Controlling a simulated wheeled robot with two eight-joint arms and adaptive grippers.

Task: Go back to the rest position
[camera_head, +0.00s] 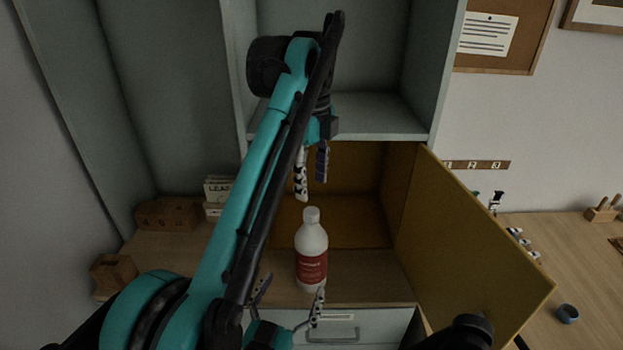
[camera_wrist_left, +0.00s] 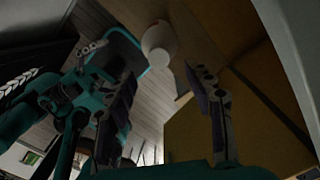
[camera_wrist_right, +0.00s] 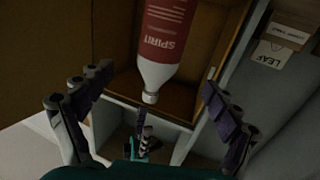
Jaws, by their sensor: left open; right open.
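A white bottle with a red label (camera_head: 311,252) stands upright on the wooden surface in front of the ochre-lined compartment (camera_head: 352,215). It also shows in the left wrist view (camera_wrist_left: 158,45) and, with its cap toward the bottom, in the right wrist view (camera_wrist_right: 162,40). My left gripper (camera_head: 311,178) is open and empty, above the bottle and in front of the compartment's opening. My right gripper (camera_head: 290,300) is open and empty, low at the front of the bottle. Its fingers are spread and the bottle is beyond them. My left arm hides part of the cabinet.
An ochre door (camera_head: 460,245) stands open to the right. A grey drawer (camera_head: 345,332) is below the wooden surface. A wooden box (camera_head: 112,272) and a wooden block (camera_head: 165,214) are at left. A desk (camera_head: 590,260) at right holds a dark blue cup (camera_head: 567,314).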

